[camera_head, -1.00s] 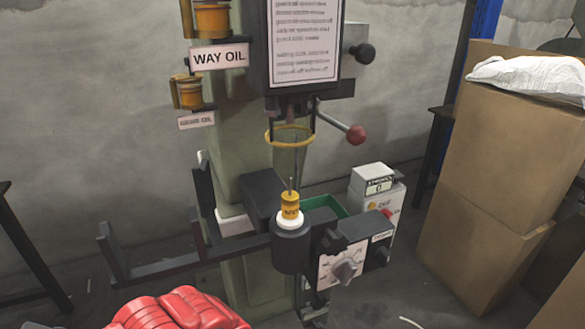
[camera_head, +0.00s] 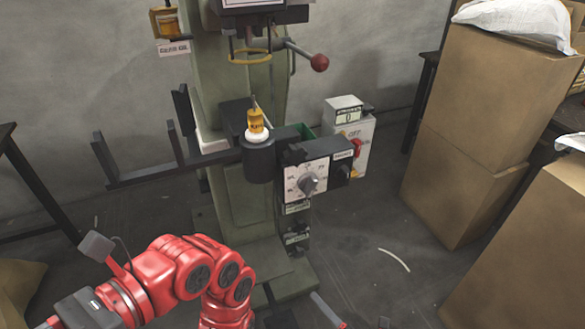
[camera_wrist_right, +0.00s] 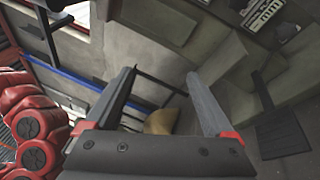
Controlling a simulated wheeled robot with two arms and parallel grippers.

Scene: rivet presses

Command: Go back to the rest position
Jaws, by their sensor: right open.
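My right gripper (camera_head: 293,297) is at the bottom edge of the head view, only partly in frame, low in front of the press foot. In the right wrist view, my right gripper (camera_wrist_right: 160,73) has its two grey fingers wide apart with nothing between them. My red arm links cover the lower left of the head view; my left gripper does not show. The rivet press (camera_head: 236,205) stands upright in the middle. A yellow piece (camera_head: 256,123) with a thin pin sits on a white collar on its black anvil (camera_head: 257,163), apart from my gripper.
A dial box (camera_head: 308,181) and a grey box with a red button (camera_head: 352,143) are on the press's right. Stacked cardboard boxes (camera_head: 468,150) stand at the right. A black bracket (camera_head: 155,173) juts left. Floor between press and boxes is mostly clear, with a thin white strip.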

